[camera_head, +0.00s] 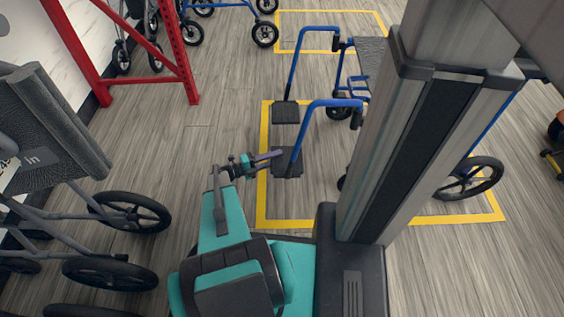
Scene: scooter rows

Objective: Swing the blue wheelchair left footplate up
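The blue wheelchair (323,104) stands inside a yellow floor outline with its front towards the left of the picture. Its left footplate (289,168) is the nearer one, a dark plate lying flat at the foot of a blue hanger tube. The other footplate (285,113) also lies flat, farther back. My gripper (270,159) is at the left edge of the near footplate, its fingers pointing right towards the plate and tube. The fingers look apart with nothing held between them. I cannot tell whether they touch the plate. My own column hides much of the wheelchair's seat and rear.
A grey wheelchair (60,150) with dark wheels stands at the left. A red rack frame (136,82) is at the upper left. More walkers or wheelchairs stand at the back. The wooden floor (215,140) left of the yellow outline (263,190) is clear.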

